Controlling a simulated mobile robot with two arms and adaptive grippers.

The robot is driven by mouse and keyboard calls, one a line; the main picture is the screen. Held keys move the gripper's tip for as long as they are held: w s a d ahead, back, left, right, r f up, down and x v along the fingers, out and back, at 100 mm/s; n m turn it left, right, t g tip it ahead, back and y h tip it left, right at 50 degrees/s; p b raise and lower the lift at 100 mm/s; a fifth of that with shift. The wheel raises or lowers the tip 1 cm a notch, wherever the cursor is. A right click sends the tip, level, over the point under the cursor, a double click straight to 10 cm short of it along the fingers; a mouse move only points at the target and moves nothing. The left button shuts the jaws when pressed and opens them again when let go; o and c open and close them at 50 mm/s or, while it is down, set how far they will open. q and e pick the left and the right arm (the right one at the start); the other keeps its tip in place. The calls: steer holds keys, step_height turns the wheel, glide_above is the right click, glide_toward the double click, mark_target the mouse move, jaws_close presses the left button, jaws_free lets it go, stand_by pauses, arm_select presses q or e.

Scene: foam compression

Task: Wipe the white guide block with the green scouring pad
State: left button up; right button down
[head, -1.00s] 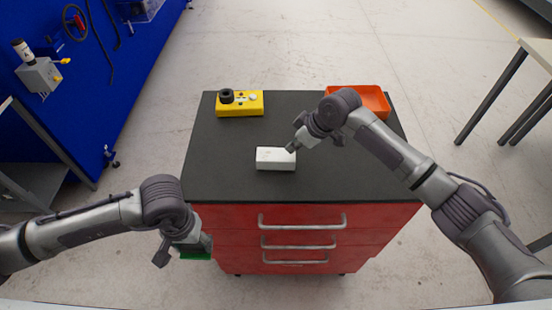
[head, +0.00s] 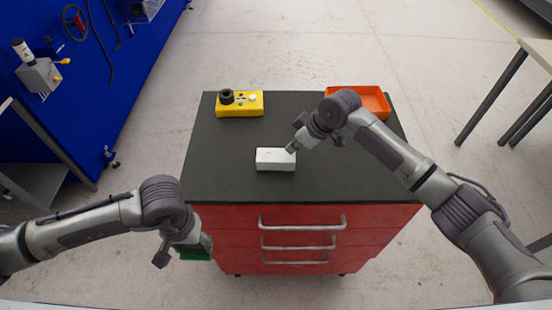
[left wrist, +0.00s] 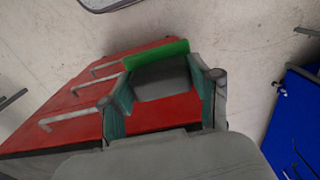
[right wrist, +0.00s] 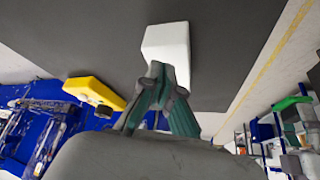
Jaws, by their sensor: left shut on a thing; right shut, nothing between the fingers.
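The white guide block (head: 275,160) lies on the dark top of the red cabinet, near its middle. My right gripper (head: 292,149) is shut and empty, with its fingertips at the block's right end. In the right wrist view the closed fingertips (right wrist: 160,70) overlap the near end of the white block (right wrist: 168,42); whether they touch it I cannot tell. The green scouring pad (head: 195,256) is held by my left gripper (head: 188,250), low in front of the cabinet's left front corner. In the left wrist view the pad (left wrist: 157,54) spans between the fingertips.
A yellow box with a black knob (head: 240,105) stands at the cabinet top's back left. An orange tray (head: 372,92) is at the back right, partly behind my right arm. The dark cabinet top (head: 225,170) is clear around the block. Drawer handles (head: 302,220) stick out in front.

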arm_select(q)
steer(key=shift+f+b, duration=0.25)
steer(key=shift+b, duration=0.05)
arm_select(e)
steer(key=shift+f, duration=0.65)
